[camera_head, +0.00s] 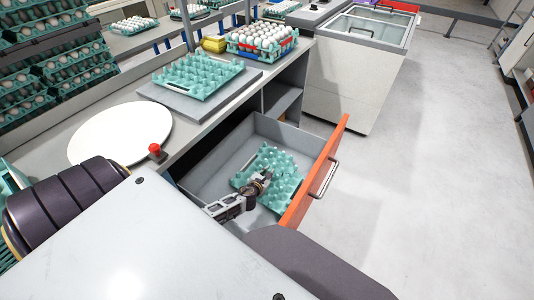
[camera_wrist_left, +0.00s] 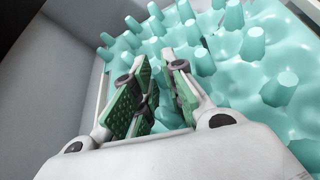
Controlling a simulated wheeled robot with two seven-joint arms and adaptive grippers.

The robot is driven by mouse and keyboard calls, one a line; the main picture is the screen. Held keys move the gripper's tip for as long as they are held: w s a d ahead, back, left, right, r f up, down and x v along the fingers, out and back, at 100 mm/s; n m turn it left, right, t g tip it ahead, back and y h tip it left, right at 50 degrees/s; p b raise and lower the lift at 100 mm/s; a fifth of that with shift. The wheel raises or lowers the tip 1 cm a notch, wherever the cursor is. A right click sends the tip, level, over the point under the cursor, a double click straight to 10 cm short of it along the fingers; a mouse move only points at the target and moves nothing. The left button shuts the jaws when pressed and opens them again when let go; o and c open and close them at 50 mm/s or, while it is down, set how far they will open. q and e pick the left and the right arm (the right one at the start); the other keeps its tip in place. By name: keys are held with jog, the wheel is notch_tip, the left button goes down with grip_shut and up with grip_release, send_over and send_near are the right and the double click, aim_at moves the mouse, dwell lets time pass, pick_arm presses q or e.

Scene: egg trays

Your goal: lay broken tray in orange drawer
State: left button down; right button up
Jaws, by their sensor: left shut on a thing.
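A teal egg tray (camera_head: 283,167) is inside the open orange-fronted drawer (camera_head: 222,154), near the front panel. I cannot tell whether its whole underside rests on the drawer floor. My left gripper (camera_head: 264,180) is at the tray's near left edge, shut on it. In the left wrist view the fingers (camera_wrist_left: 160,88) come together at the edge of the teal tray (camera_wrist_left: 235,65), whose pegs spread beyond them. The exact grip spot is partly hidden by the fingers. My right gripper is not in view.
Another empty teal tray (camera_head: 199,74) lies on a grey plate on the counter. A tray of white eggs (camera_head: 262,39) stands behind it. A white round disc (camera_head: 120,134) and a red button (camera_head: 156,151) are at left. Open floor lies right of the orange front (camera_head: 317,172).

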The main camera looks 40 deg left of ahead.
pick_arm(q)
jog(key=c, duration=1.4)
grip_release()
jog(key=shift+s+d+f, duration=0.25)
jog(key=shift+s+f, duration=0.25)
jog(key=shift+f, duration=0.3)
jog(key=shift+s, duration=0.2)
jog(key=shift+s+d+r, duration=0.15)
jog(key=shift+s+r, duration=0.1)
jog(key=shift+s, duration=0.1)
jog(key=shift+r+v, duration=0.15)
jog(key=shift+v, duration=1.05)
jog(key=shift+r+v, duration=0.15)
jog(key=shift+v, duration=1.1)
jog(key=shift+s+r, duration=0.25)
jog(key=shift+r, duration=0.15)
jog(key=shift+s+r, duration=0.15)
jog(key=shift+r, duration=0.25)
jog(key=shift+r, duration=0.1)
